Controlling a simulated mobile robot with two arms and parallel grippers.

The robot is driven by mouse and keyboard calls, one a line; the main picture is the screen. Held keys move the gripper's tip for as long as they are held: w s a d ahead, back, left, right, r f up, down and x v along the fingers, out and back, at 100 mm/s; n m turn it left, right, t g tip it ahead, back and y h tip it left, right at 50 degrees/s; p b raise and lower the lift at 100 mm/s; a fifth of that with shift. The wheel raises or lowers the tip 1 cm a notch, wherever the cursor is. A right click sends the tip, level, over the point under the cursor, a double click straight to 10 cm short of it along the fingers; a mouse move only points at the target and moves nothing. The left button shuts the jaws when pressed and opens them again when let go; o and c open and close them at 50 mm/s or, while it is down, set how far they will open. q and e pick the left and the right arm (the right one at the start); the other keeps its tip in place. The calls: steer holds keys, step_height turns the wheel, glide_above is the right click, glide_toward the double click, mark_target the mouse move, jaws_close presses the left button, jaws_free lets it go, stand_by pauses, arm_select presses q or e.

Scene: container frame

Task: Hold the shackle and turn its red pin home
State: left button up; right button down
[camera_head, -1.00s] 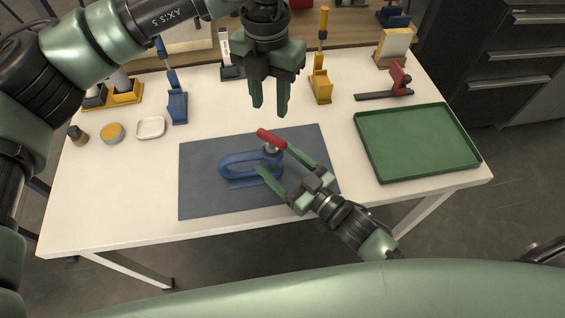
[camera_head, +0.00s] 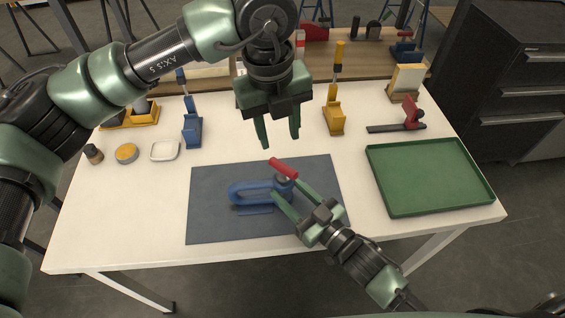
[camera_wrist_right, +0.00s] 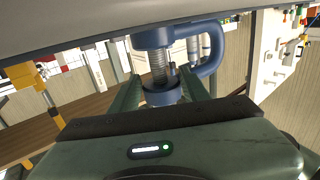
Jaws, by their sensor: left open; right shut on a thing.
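The blue shackle (camera_head: 240,194) lies on a dark mat (camera_head: 214,224) in the head view. Its red pin handle (camera_head: 284,168) points up and left at the shackle's right end. My right gripper (camera_head: 287,198) is shut on the shackle's right end from the lower right. In the right wrist view its fingers (camera_wrist_right: 161,93) sit either side of a blue eye (camera_wrist_right: 162,99), and a bare threaded stretch of pin (camera_wrist_right: 158,65) shows between the shackle's two eyes. My left gripper (camera_head: 279,142) is open and empty, pointing down just above the red handle, apart from it.
A green tray (camera_head: 378,186) stands at the right of the white table (camera_head: 120,218). A red and black tool (camera_head: 410,120), yellow (camera_head: 334,118) and blue (camera_head: 192,130) stands, a white dish (camera_head: 165,151) and small jars line the back and left. The table's front-left part is clear.

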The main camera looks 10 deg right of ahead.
mark_target(283, 166)
arm_select(q)
steer(key=f+n, duration=0.2)
steer(key=f, duration=0.1)
steer(key=f+n, duration=0.2)
steer(key=f, duration=0.2)
steer(key=w+f+n, duration=0.1)
steer(key=f+n, duration=0.1)
steer(key=f, duration=0.2)
steer(key=shift+d+n+t+h, duration=0.3)
steer(key=shift+d+t+h, duration=0.05)
steer(key=shift+t+h, duration=0.05)
